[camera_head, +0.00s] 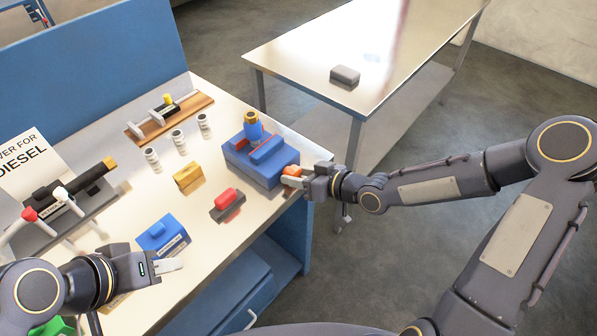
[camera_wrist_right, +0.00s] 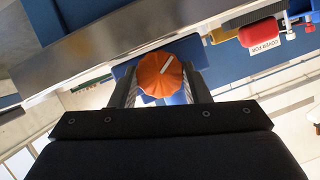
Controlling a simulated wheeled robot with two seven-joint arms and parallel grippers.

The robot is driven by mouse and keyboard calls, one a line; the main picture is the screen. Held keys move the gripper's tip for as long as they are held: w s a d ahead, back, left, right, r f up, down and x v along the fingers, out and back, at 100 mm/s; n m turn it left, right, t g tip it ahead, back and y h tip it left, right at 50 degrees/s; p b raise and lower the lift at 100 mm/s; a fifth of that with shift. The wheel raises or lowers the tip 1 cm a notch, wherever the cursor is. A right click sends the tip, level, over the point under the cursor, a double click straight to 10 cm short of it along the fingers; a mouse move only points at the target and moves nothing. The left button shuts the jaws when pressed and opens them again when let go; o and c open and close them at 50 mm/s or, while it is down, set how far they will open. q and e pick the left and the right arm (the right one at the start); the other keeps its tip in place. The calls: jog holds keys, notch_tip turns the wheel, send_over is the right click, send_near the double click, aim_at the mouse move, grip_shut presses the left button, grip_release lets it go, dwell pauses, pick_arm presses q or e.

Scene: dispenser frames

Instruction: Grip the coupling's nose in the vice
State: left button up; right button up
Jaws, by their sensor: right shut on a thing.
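The blue vice (camera_head: 243,163) stands on the bench at its right edge. The coupling (camera_head: 253,130), blue with a brass-coloured top, stands upright at the vice jaws; its lower end is hidden, and I cannot tell whether the jaws touch it. My right gripper (camera_head: 304,177) is shut on the vice's orange knob (camera_head: 291,171). In the right wrist view the knob (camera_wrist_right: 161,75), with a white line on it, sits between both fingers. My left gripper (camera_head: 170,265) is over the bench's front, apart from the vice and coupling; its finger gap is unclear.
A red and dark block (camera_head: 228,204), a yellow block (camera_head: 187,177), a blue labelled box (camera_head: 162,236) and several small white cylinders (camera_head: 178,141) stand left of the vice. A nozzle stand is at far left. A steel table (camera_head: 300,62) stands behind.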

jog(key=o, duration=1)
jog(key=shift+c, duration=0.2)
jog(key=p+v, duration=0.2)
jog(key=v, duration=0.6)
